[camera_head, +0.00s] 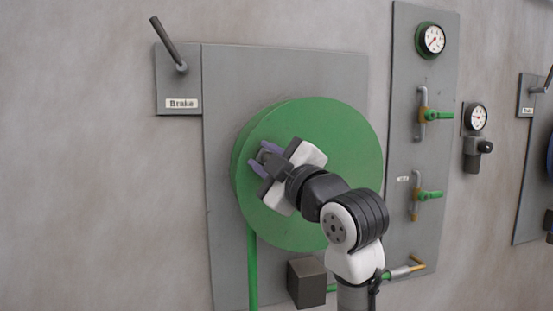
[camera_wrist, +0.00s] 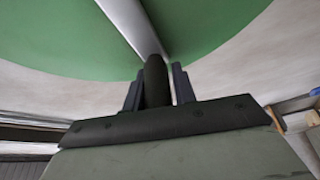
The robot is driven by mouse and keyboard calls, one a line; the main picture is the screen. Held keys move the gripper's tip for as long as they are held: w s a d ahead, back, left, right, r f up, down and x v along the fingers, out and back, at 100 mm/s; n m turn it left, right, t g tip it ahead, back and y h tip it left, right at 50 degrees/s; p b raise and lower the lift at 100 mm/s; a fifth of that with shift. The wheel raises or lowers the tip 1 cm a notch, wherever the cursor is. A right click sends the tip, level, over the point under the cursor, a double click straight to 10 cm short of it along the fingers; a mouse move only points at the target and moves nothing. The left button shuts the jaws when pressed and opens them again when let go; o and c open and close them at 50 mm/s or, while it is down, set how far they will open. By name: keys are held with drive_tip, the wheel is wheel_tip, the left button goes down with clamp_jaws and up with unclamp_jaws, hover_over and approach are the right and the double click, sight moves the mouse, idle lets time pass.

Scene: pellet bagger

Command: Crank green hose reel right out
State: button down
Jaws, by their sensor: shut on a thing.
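The green hose reel (camera_head: 330,140) is a large round disc on a grey wall plate in the head view. Its green face also fills the top of the wrist view (camera_wrist: 220,22). My gripper (camera_head: 264,158) is at the left part of the reel's face. In the wrist view its two fingers (camera_wrist: 155,90) stand on either side of a dark upright crank handle (camera_wrist: 155,72) and are shut on it. A light metal crank arm (camera_wrist: 125,18) runs from the handle across the face. In the head view my arm and gripper hide most of the crank. A green hose (camera_head: 253,265) hangs down at the reel's left.
A brake lever (camera_head: 168,42) sticks up from a plate marked "Brake" at upper left. To the right, a grey panel (camera_head: 440,75) carries a gauge (camera_head: 433,39) and green-handled valves (camera_head: 437,115). A dark box (camera_head: 307,283) sits below the reel. Bare wall is at left.

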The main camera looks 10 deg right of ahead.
sight(271, 233)
drive_tip(key=f+n+b, duration=0.1)
drive_tip(key=f+n, duration=0.1)
drive_tip(key=f+n+g+b, duration=0.1)
drive_tip(key=f+n, duration=0.1)
drive_tip(key=a+f+n+g+b, duration=0.1)
drive_tip(key=f+n+b, duration=0.1)
drive_tip(key=shift+f, duration=0.25)
drive_tip(key=f+n+b, duration=0.1)
drive_tip(key=f, duration=0.1)
drive_tip(key=d+f+n+g+b, duration=0.1)
drive_tip(key=f+n, duration=0.1)
drive_tip(key=d+f+n+g+h+b, duration=0.1)
drive_tip(key=f+n, duration=0.1)
drive_tip(key=shift+f, duration=0.1)
drive_tip(key=shift+d+f+n+g+h+b, duration=0.55)
drive_tip(key=shift+d+f+n, duration=0.6)
drive_tip(key=shift+n, duration=0.25)
drive_tip(key=c, duration=1.2)
unclamp_jaws()
drive_tip(key=b+v, duration=0.1)
drive_tip(key=v, duration=1.2)
drive_tip(key=shift+s, duration=0.35)
